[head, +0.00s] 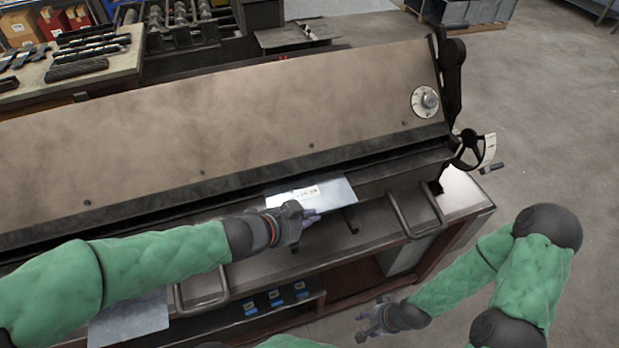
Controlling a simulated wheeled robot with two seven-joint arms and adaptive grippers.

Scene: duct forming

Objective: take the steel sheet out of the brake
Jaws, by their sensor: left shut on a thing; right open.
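The steel sheet (335,194) is a pale, flat piece with a small label, lying at the front edge of the brake (230,120). Its far edge meets the dark slot along the brake's jaw; I cannot tell how far it reaches in. My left gripper (312,216) is shut on the sheet's near edge, left of its middle. My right gripper (368,330) is open and empty, low in front of the bench and apart from the sheet.
Another pale sheet (130,320) lies at lower left, partly behind my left arm. Two loop handles stick out in front of the brake, one (418,212) right of the sheet. Small blue boxes (276,299) sit on the shelf below. Open floor (560,120) lies to the right.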

